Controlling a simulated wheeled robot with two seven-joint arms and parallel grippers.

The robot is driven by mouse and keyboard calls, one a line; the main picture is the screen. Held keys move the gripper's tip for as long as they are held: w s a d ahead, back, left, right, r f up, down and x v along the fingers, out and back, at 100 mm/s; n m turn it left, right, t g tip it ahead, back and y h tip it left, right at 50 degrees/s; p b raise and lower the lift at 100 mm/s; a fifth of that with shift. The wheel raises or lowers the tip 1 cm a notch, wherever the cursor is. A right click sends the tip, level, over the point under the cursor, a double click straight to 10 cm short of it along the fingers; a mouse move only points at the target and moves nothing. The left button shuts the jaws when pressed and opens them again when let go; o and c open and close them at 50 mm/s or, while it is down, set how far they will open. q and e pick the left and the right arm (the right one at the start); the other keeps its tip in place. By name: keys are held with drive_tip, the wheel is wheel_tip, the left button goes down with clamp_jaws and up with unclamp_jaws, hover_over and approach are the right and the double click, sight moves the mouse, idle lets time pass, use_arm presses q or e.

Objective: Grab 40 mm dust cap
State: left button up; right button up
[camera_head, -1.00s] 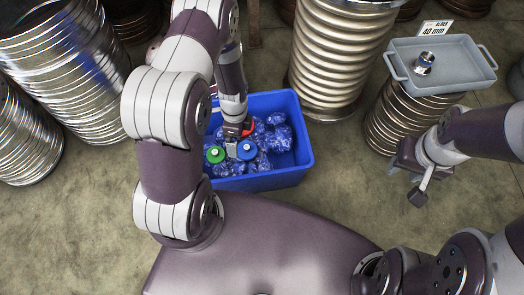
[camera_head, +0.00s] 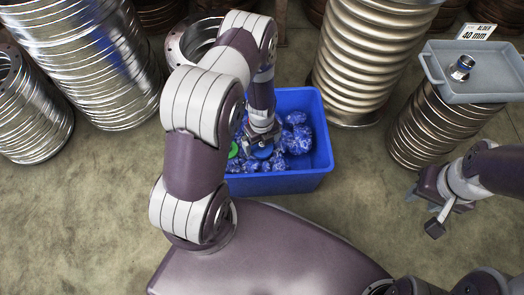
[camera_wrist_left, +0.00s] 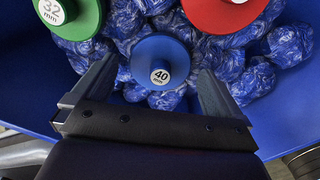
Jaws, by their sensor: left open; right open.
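The blue 40 mm dust cap (camera_wrist_left: 160,62) is a round disc with a white "40 mm" label. It lies in the blue crate (camera_head: 322,140) on clear blue-tinted plastic bags, and shows partly in the head view (camera_head: 262,151). My left gripper (camera_wrist_left: 152,88) is open over the crate, its two fingers on either side of the blue cap's near edge. I cannot tell whether they touch it. My right gripper (camera_head: 428,208) is on the right, away from the crate, and is open. A metal fitting (camera_head: 461,68) sits on a grey tray by a "40 mm" sign.
In the left wrist view a green 32 mm cap (camera_wrist_left: 70,15) lies to the left and a red cap (camera_wrist_left: 222,12) to the right. Bellows pipes (camera_head: 365,60) stand behind the crate. The grey tray (camera_head: 480,88) rests on another pipe. Floor in front is clear.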

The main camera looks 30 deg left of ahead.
use_arm(q)
drive_tip(key=shift+f, duration=0.35)
drive_tip(key=c, duration=0.9)
